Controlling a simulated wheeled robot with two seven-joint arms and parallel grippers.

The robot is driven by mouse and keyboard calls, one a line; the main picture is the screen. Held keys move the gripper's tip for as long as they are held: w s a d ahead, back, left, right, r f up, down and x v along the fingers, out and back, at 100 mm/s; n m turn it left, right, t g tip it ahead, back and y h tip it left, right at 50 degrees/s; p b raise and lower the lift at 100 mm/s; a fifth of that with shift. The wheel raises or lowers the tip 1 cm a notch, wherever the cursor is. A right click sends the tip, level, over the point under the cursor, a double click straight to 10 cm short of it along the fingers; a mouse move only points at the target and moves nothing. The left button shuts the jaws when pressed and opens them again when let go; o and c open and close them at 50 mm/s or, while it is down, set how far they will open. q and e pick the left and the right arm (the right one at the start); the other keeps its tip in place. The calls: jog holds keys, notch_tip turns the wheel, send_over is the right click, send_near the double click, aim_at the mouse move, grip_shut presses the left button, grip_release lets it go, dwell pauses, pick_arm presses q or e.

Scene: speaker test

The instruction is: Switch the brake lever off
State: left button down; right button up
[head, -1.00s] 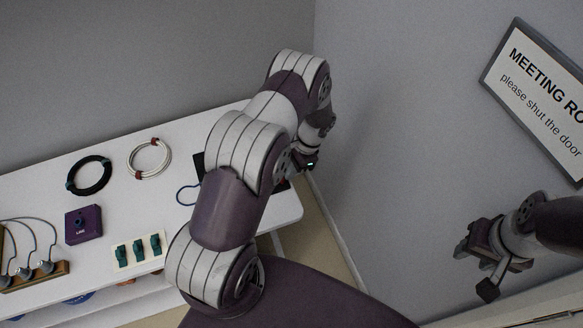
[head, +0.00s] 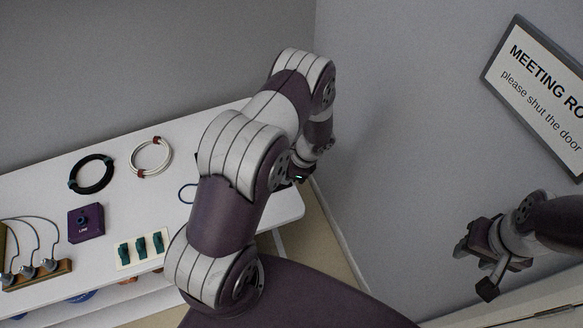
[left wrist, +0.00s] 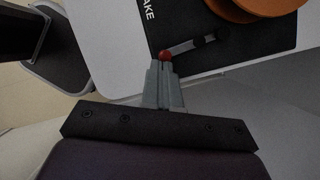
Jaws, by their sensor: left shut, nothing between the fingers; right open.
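The brake lever (left wrist: 190,46) shows in the left wrist view as a short grey bar with a red knob (left wrist: 166,56) at its left end and a dark pivot at its right. It sits on a black plate (left wrist: 120,18) with the letters "AKE" showing. My left gripper (left wrist: 165,64) is shut and empty, its fingertips right at the red knob; whether they touch I cannot tell. In the head view my left arm hides the lever and most of the plate. My right gripper (head: 474,266) is open and empty, far from the table, at the right.
An orange round thing (left wrist: 245,7) stands on the plate close to the lever. On the white table (head: 60,172) lie a black cable coil (head: 92,174), a white coil (head: 150,157), a purple box (head: 85,223) and a plate with green switches (head: 141,249). A wall stands right of the table.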

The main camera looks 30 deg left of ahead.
pick_arm(q)
jog(key=m, duration=0.1)
jog(key=s+m+t, duration=0.1)
jog(key=shift+s+a+m+b, duration=0.3)
jog(key=shift+a+m+b, duration=0.05)
jog(key=shift+m, duration=0.05)
jog(key=shift+s+a, duration=0.15)
jog(key=shift+w, duration=0.25)
jog(key=shift+w+a, duration=0.15)
jog(key=shift+w, duration=0.45)
